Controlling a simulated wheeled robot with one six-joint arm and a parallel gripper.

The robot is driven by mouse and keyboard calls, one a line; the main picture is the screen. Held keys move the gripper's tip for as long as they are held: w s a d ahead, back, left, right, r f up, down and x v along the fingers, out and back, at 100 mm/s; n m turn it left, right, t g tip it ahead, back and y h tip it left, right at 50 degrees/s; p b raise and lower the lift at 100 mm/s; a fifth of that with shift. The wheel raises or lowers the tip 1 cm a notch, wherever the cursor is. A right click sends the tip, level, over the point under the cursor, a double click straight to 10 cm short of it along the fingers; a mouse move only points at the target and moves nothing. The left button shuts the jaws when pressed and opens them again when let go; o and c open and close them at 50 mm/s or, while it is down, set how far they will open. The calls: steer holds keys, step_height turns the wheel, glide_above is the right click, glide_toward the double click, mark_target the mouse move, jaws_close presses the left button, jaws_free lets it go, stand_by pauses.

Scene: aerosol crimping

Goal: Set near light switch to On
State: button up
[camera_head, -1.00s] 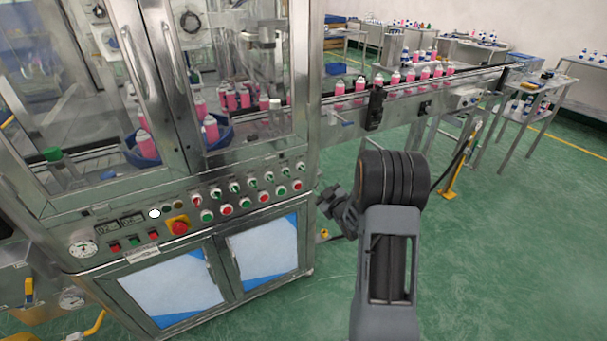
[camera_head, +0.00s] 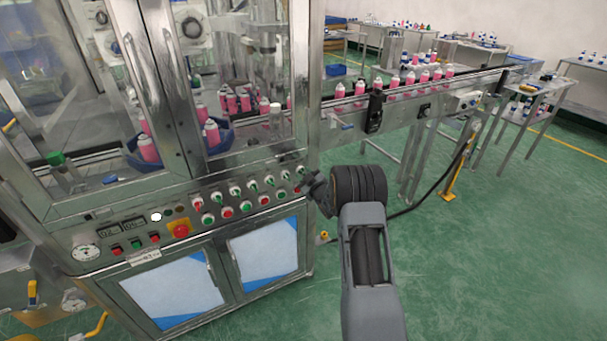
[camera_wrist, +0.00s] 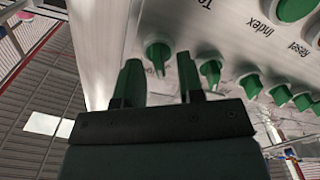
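The control panel of the steel machine carries a row of green rotary switches (camera_head: 252,184) in the head view. In the wrist view the nearest green switch (camera_wrist: 157,52) lies between and just beyond my fingertips, its pointer angled downward. I cannot read which label is the near light switch. My gripper (camera_wrist: 158,62) is open, with the two dark fingers apart and nothing held. In the head view my gripper (camera_head: 308,185) is at the right end of the panel, and its fingers are too small to make out. Whether it touches the switch is unclear.
Several more green switches (camera_wrist: 210,68) and green buttons (camera_wrist: 293,8) sit close by on the panel. A yellow-backed red stop button (camera_head: 179,229) is at the left. The conveyor (camera_head: 400,93) with pink cans runs behind my arm.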

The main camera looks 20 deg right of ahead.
steer(key=shift+w, duration=0.4)
steer(key=shift+c, duration=0.4)
jaws_close()
